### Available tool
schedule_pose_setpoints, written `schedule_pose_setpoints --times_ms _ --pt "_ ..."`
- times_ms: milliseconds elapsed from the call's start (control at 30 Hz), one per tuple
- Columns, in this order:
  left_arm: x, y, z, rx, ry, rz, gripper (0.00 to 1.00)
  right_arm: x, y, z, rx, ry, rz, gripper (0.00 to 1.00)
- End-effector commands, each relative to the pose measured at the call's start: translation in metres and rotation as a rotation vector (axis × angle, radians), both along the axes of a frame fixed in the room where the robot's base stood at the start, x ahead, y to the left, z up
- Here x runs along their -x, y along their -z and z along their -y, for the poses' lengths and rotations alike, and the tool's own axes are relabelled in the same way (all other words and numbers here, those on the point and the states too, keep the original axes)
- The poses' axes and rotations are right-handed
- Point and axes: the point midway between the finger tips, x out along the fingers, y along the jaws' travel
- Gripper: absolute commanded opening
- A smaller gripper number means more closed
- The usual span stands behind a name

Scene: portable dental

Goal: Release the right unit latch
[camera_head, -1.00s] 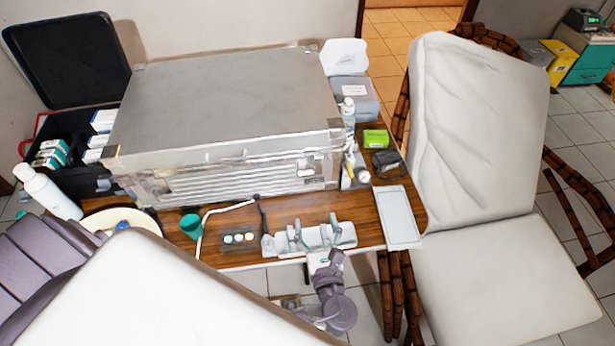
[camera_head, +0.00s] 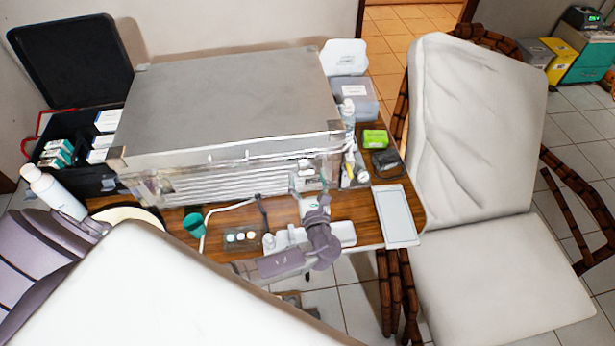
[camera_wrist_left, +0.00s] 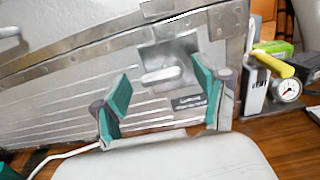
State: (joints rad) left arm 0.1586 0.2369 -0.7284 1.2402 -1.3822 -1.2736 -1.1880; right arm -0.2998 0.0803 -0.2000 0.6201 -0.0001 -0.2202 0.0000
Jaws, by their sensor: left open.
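The large silver metal case (camera_head: 225,90) of the unit lies on the wooden table. Its right latch (camera_wrist_left: 163,76) is a small rounded metal lever on a square plate on the front face, and it also shows in the head view (camera_head: 305,167). My left gripper (camera_head: 309,182) is in front of this latch. In the left wrist view the teal fingers of the left gripper (camera_wrist_left: 160,75) are open, one on each side of the latch, with nothing held. Contact with the latch cannot be told. My right gripper is not in view.
A white instrument holder (camera_head: 285,238) and a pale tray (camera_head: 397,215) are along the table's front edge. A bottle (camera_head: 347,112), a round gauge (camera_wrist_left: 288,90) and a green box (camera_head: 375,138) crowd the case's right side.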

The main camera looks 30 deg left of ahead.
Motion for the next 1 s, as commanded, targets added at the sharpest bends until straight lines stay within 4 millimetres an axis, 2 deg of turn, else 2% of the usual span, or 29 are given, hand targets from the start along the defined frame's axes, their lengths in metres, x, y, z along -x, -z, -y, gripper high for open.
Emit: schedule_pose_setpoints --times_ms 233,500,600,1000 --pt "0.000 0.000 0.000 0.000 0.000 0.000 0.71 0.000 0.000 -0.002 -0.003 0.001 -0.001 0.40" --pt "0.000 0.000 0.000 0.000 0.000 0.000 0.26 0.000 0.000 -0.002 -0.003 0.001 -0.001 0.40" --pt "0.000 0.000 0.000 0.000 0.000 0.000 0.13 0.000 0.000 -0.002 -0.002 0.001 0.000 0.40" --pt "0.001 0.004 -0.001 0.071 -0.001 0.054 0.13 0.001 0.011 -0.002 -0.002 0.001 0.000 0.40"
